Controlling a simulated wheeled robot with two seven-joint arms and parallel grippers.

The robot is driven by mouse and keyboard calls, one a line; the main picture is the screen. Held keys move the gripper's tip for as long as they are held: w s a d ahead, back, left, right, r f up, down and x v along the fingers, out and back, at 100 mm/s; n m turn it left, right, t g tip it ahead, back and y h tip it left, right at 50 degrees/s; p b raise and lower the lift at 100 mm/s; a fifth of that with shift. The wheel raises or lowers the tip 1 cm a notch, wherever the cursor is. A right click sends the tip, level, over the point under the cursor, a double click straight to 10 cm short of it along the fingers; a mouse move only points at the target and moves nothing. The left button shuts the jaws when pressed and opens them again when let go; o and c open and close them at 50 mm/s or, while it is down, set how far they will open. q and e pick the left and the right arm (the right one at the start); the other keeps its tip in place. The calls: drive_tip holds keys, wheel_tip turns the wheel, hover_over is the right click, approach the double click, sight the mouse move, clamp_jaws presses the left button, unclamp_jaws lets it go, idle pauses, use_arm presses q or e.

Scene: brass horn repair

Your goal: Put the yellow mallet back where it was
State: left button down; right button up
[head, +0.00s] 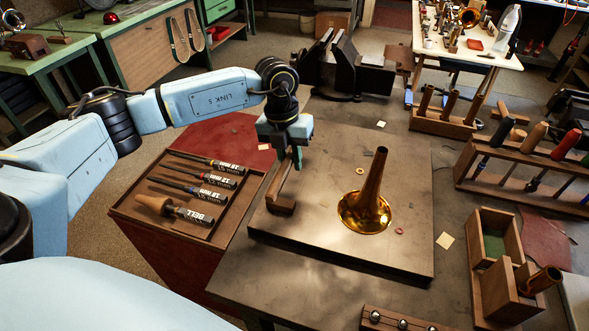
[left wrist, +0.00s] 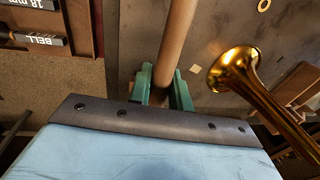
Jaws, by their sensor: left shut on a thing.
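My left gripper (head: 297,158) is above the left part of the steel plate on the bench and points down. It is shut on a long tan wooden piece, like a handle (head: 283,190), whose lower end hangs low over the plate's left edge. In the left wrist view the green fingers (left wrist: 162,95) close on both sides of this round wooden handle (left wrist: 178,38). I see no yellow head on it; whether it is the yellow mallet I cannot tell. My right gripper is not in view.
A brass bell (head: 365,208) stands on the steel plate (head: 330,240), right of the held piece. A tray (head: 185,233) of several tools lies left. A wooden rack (head: 520,180) with several coloured-handled tools stands right. An open wooden box (head: 490,262) is front right.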

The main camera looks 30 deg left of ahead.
sight(292, 187)
use_arm(q)
drive_tip(key=shift+f, duration=2.85)
drive_tip(key=shift+f, duration=0.2)
drive_tip(key=c, duration=1.3)
unclamp_jaws()
drive_tip(key=r, duration=0.4)
drive_tip(key=a+r, duration=0.1)
drive_tip(key=r, duration=0.7)
drive_tip(key=shift+a+r, duration=0.1)
drive_tip(key=shift+a, duration=0.3)
